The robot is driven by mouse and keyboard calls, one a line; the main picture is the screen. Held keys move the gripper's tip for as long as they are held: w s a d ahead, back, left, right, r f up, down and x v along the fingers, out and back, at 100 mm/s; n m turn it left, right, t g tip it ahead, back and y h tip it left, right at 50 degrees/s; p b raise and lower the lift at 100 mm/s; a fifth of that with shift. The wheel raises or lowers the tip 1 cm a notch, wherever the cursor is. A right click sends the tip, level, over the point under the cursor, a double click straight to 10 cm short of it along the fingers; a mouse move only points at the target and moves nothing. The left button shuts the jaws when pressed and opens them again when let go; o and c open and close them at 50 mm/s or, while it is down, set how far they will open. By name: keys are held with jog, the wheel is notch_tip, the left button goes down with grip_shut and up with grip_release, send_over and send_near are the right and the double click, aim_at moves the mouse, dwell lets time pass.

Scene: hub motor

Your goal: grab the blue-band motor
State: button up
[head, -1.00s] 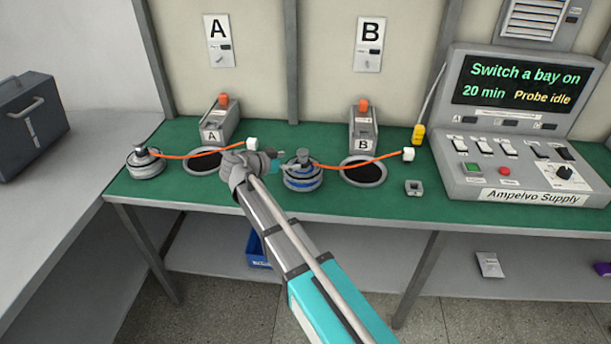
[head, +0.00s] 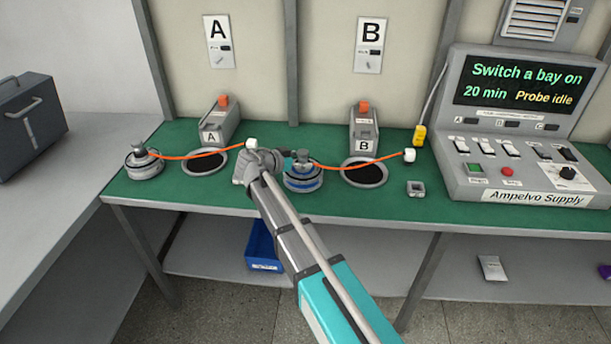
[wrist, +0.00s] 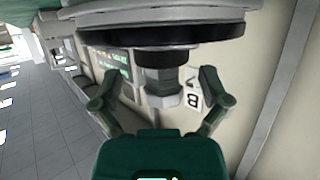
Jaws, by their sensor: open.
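The blue-band motor (head: 303,180) stands on the green bench mat, left of the round dark pad in front of bay B. Its short shaft points up, and an orange lead runs right from it to a white plug (head: 410,155). My gripper (head: 287,156) is at the motor's upper left in the head view, partly hidden by my wrist. In the wrist view the motor's underside-up rim (wrist: 165,30) fills the top, and its shaft end lies between my two open fingers (wrist: 160,88), with gaps on both sides. The blue band does not show there.
Another motor (head: 144,163) with a pale band stands left, its orange lead ending in a white plug (head: 251,143). Bay A (head: 218,125) and bay B (head: 364,130) stand behind. A small grey block (head: 415,188) and the supply console (head: 525,150) are right.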

aim_at(304, 150)
jog(key=shift+b+x, duration=0.35)
jog(key=shift+x, duration=1.2)
jog(key=shift+a, duration=0.1)
jog(key=c, duration=1.3)
jog(key=shift+r, duration=0.15)
notch_tip(304, 150, up, 3)
jog(key=p, duration=0.3)
grip_shut()
jog(key=s+d+r+p, duration=0.2)
jog(key=s+r+p, duration=0.7)
jog(key=s, duration=0.4)
jog(key=shift+s+r+p, duration=0.35)
jog(key=shift+p, duration=0.2)
jog(key=shift+d, duration=0.15)
